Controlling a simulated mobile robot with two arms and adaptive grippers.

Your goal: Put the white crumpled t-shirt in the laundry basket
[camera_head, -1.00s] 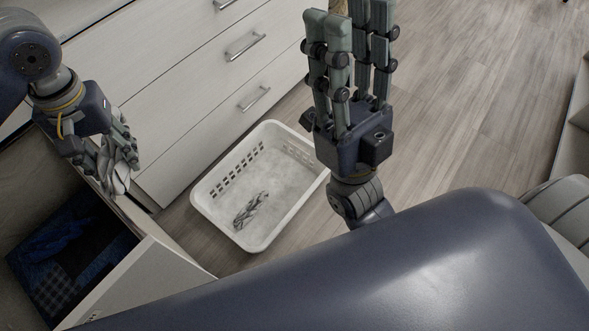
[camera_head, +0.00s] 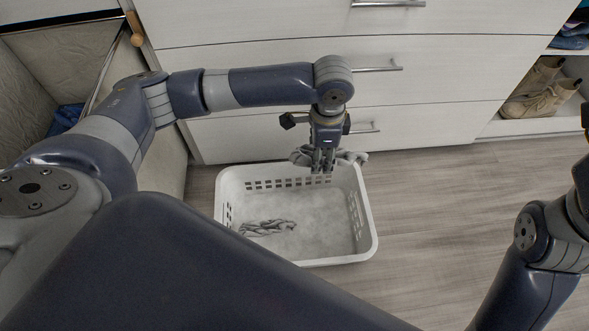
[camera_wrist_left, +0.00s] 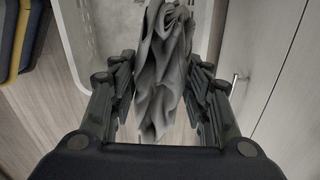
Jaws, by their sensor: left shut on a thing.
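The crumpled t-shirt (camera_head: 350,157), pale grey-white, hangs from my left gripper (camera_head: 323,165) over the far rim of the white laundry basket (camera_head: 368,232). The gripper points down and is shut on the shirt. In the left wrist view the shirt (camera_wrist_left: 163,70) lies between the fingers of the left gripper (camera_wrist_left: 160,85), with the basket (camera_wrist_left: 85,50) beyond it. I cannot tell whether the shirt touches the rim. My right arm shows at the right edge of the head view, but its gripper is out of view.
A small striped grey cloth (camera_head: 267,228) lies inside the basket. White drawers (camera_head: 440,75) stand behind it. Shoes (camera_head: 540,95) sit on a shelf at the right. An open bin with blue cloth (camera_head: 66,117) stands at the left. The wooden floor (camera_head: 450,210) right of the basket is clear.

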